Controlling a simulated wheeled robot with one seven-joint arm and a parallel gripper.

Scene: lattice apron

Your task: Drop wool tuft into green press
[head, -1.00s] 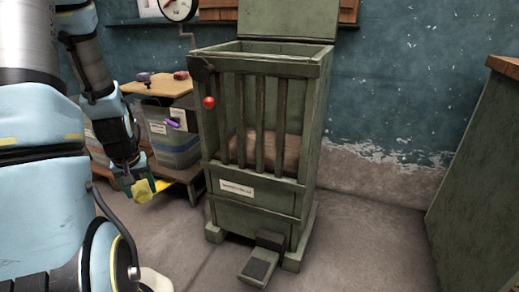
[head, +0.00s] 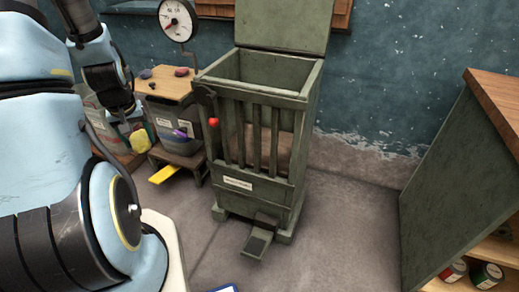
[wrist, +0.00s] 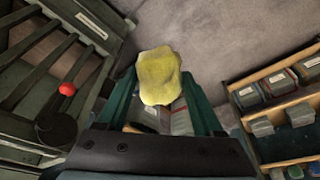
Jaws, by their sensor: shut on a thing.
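The yellow wool tuft (head: 139,142) is held in my gripper (head: 131,127), left of the green press in the head view. In the wrist view the tuft (wrist: 160,75) sits between the teal fingers of my gripper (wrist: 160,88), which is shut on it. The green press (head: 258,93) stands upright with its lid raised at the back and its top open. Its slatted front has a red knob, and something brown shows behind the slats. The press also shows at the left of the wrist view (wrist: 62,22). My gripper is below the level of the press's top rim.
A wooden-topped stand (head: 168,84) with a bin (head: 178,146) is left of the press. A dial (head: 177,20) hangs above it. A foot pedal (head: 257,244) juts from the press's base. A green cabinet (head: 440,180) stands at the right. The floor between is clear.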

